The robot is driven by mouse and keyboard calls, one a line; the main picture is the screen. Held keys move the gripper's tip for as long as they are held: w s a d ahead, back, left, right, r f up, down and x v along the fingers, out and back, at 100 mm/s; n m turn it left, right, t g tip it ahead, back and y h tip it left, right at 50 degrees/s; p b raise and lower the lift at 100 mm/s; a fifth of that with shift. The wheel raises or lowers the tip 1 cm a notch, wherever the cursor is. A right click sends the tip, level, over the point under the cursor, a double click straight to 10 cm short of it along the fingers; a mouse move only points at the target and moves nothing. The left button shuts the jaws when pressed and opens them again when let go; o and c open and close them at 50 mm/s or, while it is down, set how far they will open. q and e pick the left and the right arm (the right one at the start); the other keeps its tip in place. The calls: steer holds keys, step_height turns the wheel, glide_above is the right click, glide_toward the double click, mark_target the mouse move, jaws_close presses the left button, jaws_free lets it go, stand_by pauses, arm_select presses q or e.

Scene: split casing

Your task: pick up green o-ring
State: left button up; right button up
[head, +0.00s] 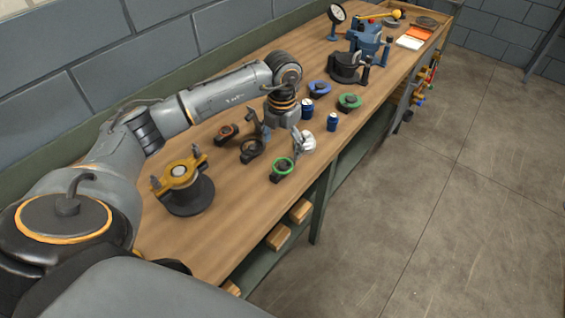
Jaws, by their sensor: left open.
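A bright green o-ring (292,163) sits on a small dark holder (277,177) near the front edge of the workbench. My left gripper (280,146) reaches over the bench from the left, with its fingers spread apart. It is open and empty, behind and above the green o-ring and apart from it. One dark finger is on the left, and a lighter one is on the right. My right gripper is not in view.
A black ring on a holder (251,149) and a reddish one (226,132) stand left of the green o-ring. Blue cans (332,122), a green-ringed part (349,102) and a blue-ringed part (319,89) stand farther along. A yellow-topped fixture (185,190) stands nearer.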

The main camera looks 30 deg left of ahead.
mark_target(283, 164)
arm_select(q)
steer(key=shift+s+d+f+p, duration=0.1)
steer(key=shift+d+f+p, duration=0.05)
steer(key=shift+f+p, duration=0.35)
steer(key=shift+s+d+f+p, duration=0.1)
steer(key=shift+f+p, duration=0.3)
steer(key=shift+f, duration=0.15)
step_height(283, 164, down, 2)
steer(key=shift+f+p, duration=0.25)
steer(key=shift+p, duration=0.05)
steer(key=shift+f, duration=0.45)
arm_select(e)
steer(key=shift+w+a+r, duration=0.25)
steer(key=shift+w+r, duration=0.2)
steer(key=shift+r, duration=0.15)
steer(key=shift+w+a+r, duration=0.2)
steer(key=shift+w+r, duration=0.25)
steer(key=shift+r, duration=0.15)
arm_select(q)
steer(key=shift+f, duration=0.25)
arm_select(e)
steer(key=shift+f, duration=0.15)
arm_select(q)
steer(key=shift+c, duration=0.4)
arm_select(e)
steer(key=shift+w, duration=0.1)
